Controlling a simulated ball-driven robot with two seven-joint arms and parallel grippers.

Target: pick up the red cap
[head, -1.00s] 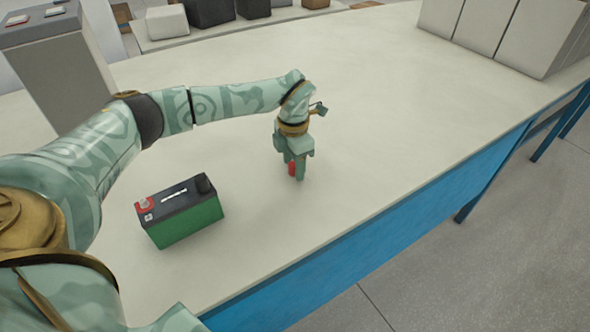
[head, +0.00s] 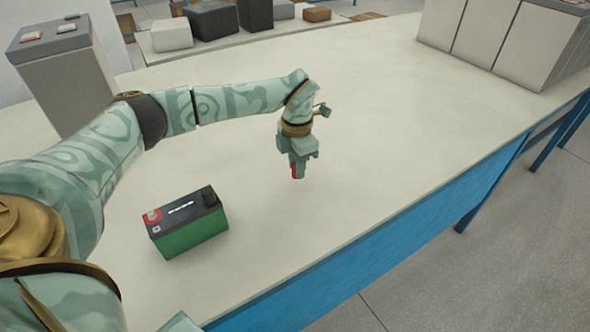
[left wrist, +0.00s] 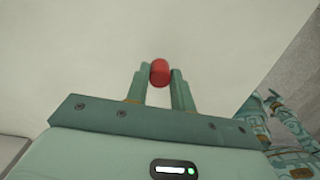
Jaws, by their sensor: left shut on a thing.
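The red cap (left wrist: 160,72) is between the two fingertips of my left gripper (left wrist: 159,80) in the left wrist view. In the head view a strip of the red cap (head: 294,171) shows beside the fingers of my left gripper (head: 298,172), which point down over the table. The left gripper is shut on the cap. The cap seems to be off the table surface, but the exact gap is hard to tell. My right gripper is not in view.
A green battery (head: 190,240) with a dark top, a red ring and a black cap stands left of the gripper on the pale table (head: 400,130). Grey blocks (head: 500,45) stand at the back right. The table's blue-sided edge (head: 400,230) is near. The middle is clear.

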